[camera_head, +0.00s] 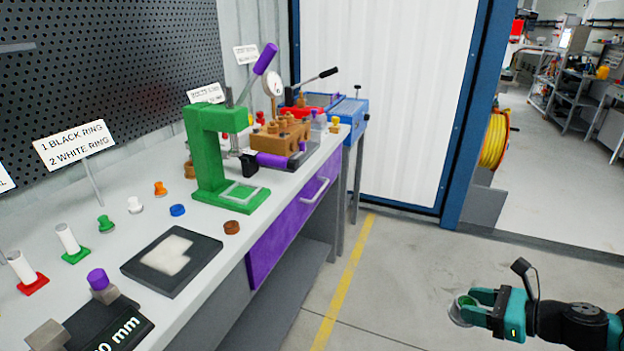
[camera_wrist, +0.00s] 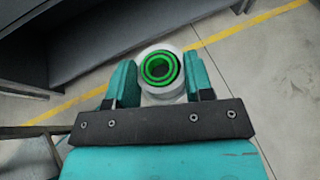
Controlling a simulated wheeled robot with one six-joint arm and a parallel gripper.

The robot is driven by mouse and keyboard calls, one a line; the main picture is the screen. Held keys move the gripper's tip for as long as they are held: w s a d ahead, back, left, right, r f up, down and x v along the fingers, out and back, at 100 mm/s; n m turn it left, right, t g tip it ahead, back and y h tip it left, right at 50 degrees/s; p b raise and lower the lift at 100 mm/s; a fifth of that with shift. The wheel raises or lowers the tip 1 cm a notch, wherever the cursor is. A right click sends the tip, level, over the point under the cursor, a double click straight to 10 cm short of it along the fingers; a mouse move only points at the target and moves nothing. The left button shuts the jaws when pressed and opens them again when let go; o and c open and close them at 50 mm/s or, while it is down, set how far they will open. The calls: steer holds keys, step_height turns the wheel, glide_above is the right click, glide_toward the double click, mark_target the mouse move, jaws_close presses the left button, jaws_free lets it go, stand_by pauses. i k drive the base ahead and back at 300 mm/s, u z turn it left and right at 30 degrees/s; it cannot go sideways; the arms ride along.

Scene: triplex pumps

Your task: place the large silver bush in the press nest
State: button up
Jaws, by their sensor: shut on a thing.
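The large silver bush (camera_wrist: 160,91) is between the two teal fingers of my gripper (camera_wrist: 161,84) in the wrist view. I look at its end, where green rings show inside the silver wall. In the head view my gripper (camera_head: 476,306) is at the lower right, shut on the bush (camera_head: 460,312), over the floor and well clear of the bench. The green press (camera_head: 206,150) stands on the bench. Its nest (camera_head: 243,192) is a pale square frame on the press base and looks empty.
The grey bench (camera_head: 215,285) has a purple drawer (camera_head: 290,215) in front. A brown ring (camera_head: 232,227) and a black tray (camera_head: 200,272) sit near its front edge. A brown pump block (camera_head: 282,138) stands behind the press. Floor between bench and gripper is clear.

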mark_target(240, 194)
steer(key=u, duration=0.1)
steer(key=i, duration=0.95)
steer(key=u, duration=0.6)
